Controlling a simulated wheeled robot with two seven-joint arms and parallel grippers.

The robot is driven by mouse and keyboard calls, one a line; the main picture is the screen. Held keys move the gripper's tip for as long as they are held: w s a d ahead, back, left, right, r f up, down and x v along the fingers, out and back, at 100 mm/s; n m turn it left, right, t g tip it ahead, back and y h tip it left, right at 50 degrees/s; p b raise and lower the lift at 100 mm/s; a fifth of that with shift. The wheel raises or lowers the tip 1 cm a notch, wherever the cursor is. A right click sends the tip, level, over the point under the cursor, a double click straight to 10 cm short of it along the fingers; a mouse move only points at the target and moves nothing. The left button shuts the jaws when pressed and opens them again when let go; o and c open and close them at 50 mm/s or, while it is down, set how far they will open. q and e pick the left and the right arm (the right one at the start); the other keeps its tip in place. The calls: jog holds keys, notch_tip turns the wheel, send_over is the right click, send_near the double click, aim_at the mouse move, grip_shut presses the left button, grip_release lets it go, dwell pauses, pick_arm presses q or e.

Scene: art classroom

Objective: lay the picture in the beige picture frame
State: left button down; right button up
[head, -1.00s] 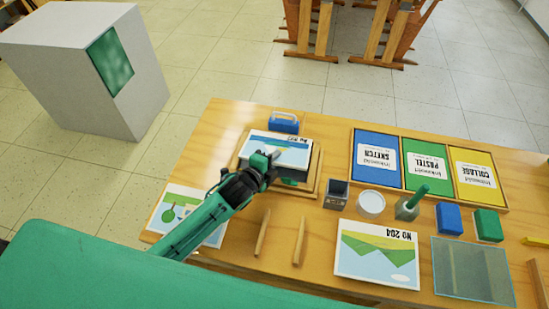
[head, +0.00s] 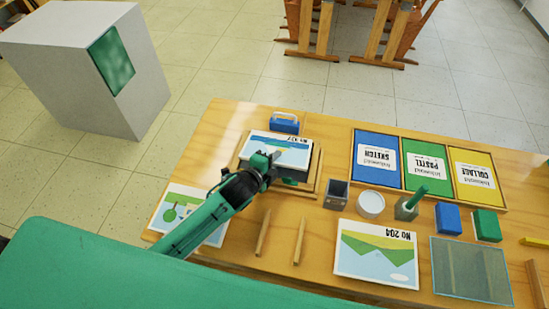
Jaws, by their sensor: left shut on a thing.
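My left gripper (head: 268,166) is shut on a picture (head: 281,146) with blue and green bands and a number on its far edge. It holds the picture over the beige picture frame (head: 315,172), a wooden frame lying flat at the left of the table. The picture hides most of the frame, whose right and near sides show. Whether the picture touches the frame, I cannot tell. My right gripper is not in view.
On the wooden table (head: 220,145) lie a picture marked No 204 (head: 378,262), another picture (head: 180,212), loose wooden strips (head: 299,242) and a glass pane (head: 470,265). A blue stapler-like box (head: 284,122), cups, blocks and three coloured folders (head: 376,175) stand around. A grey block (head: 70,75) is behind left.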

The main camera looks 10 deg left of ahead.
pick_arm(q)
jog(key=shift+s+f, duration=0.1)
jog(key=shift+f, duration=0.15)
dwell(0.6)
jog(key=shift+d, duration=0.1)
jog(key=c, duration=1.4)
grip_release()
jog(key=shift+o, duration=0.2)
jog(key=shift+r, duration=0.1)
jog(key=b+v, duration=0.1)
jog(key=v, duration=1.2)
jog(key=shift+s+r, duration=0.15)
jog(key=shift+s, duration=0.1)
jog(key=shift+s, duration=0.1)
